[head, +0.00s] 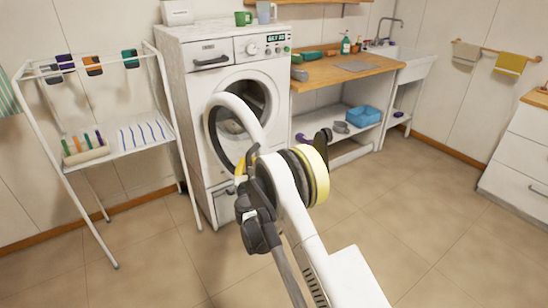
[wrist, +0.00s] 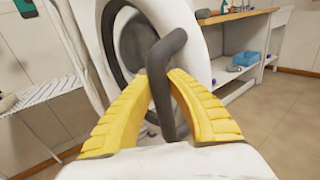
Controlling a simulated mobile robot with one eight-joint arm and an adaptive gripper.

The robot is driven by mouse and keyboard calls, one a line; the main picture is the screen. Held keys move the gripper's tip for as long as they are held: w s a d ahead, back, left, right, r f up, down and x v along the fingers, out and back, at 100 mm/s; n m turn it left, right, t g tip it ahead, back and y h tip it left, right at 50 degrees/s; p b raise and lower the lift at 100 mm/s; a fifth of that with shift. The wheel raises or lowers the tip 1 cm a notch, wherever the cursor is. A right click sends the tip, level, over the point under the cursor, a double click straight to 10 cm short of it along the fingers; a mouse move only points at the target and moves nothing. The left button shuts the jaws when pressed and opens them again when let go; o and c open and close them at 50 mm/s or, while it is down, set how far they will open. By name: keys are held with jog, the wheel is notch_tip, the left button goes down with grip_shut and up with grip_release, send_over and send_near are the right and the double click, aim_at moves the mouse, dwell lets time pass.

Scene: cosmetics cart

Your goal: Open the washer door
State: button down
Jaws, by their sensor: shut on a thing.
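The white washer (head: 200,75) stands against the back wall. Its round door (head: 243,111), a white ring with a dark inner rim, stands out from the front at an angle, so it is partly open. The drum opening (head: 255,92) shows behind it. In the wrist view the door (wrist: 186,16) fills the upper middle, with a bent dark grey handle (wrist: 164,98) on it. My gripper (wrist: 158,77) has its two yellow fingers shut on this handle, one on each side. In the head view my arm hides most of the handle and the fingers.
A white drying rack (head: 150,100) stands left of the washer. A wooden counter (head: 325,72) with a shelf and a blue basket (head: 363,115) is on the right. White drawers (head: 518,150) stand at the far right. The tiled floor in front is clear.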

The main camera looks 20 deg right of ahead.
jog(key=s+a, duration=0.2)
jog(key=a, duration=0.4)
jog(key=shift+a+h, duration=0.2)
jog(key=shift+h, duration=0.1)
jog(key=shift+f, duration=0.1)
jog(key=c, duration=1.2)
grip_release()
jog(key=shift+c, duration=0.2)
jog(key=v, duration=0.7)
jog(key=shift+s, duration=0.25)
jog(key=shift+a, duration=0.1)
